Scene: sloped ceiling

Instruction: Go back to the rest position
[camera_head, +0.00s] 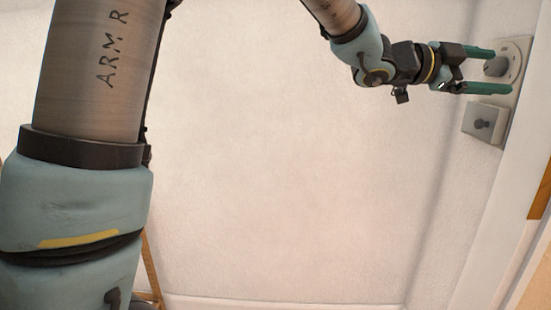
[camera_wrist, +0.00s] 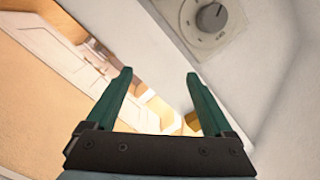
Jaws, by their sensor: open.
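My gripper (camera_head: 487,70) is at the upper right in the head view, its two green fingers spread apart with nothing between them. The fingers reach toward a round grey knob (camera_head: 496,66) on a pale wall plate; in this view they lie on either side of it. In the wrist view my gripper (camera_wrist: 157,88) is open and empty. There the knob (camera_wrist: 212,17) shows at the top right, beyond the right fingertip and not between the fingers. I cannot tell from the head view whether a finger touches the plate.
The wrist view shows a white panelled door (camera_wrist: 50,40) at the left and an orange surface (camera_wrist: 40,110).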

